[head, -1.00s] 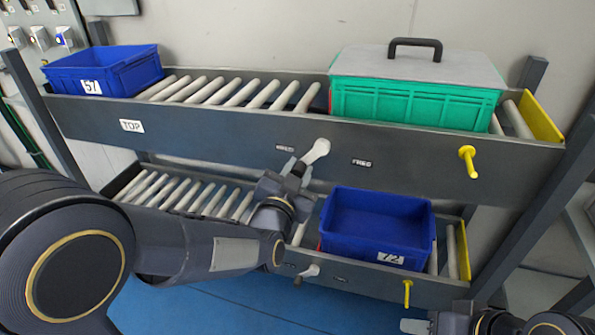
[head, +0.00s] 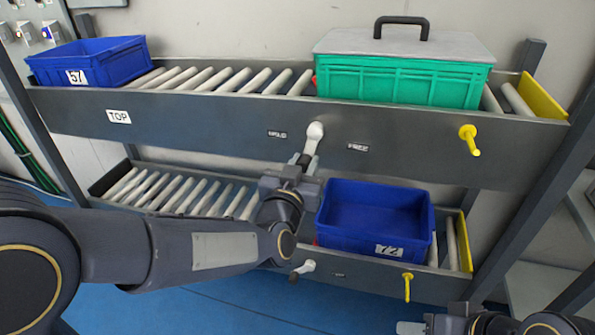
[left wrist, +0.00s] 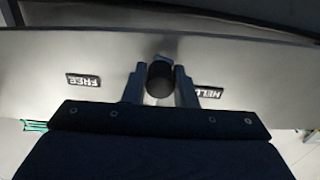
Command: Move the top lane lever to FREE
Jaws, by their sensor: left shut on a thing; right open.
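In the left wrist view the lever's dark round knob (left wrist: 160,80) sits between the two fingers, with the labels upside down on either side. My right gripper (head: 412,327) is open at the bottom edge, low and apart from the rack, only partly in view.
Blue bin 72 (head: 375,222) sits on the lower lane. A second lever (head: 303,269) and yellow pegs (head: 469,140) stick out from the rails.

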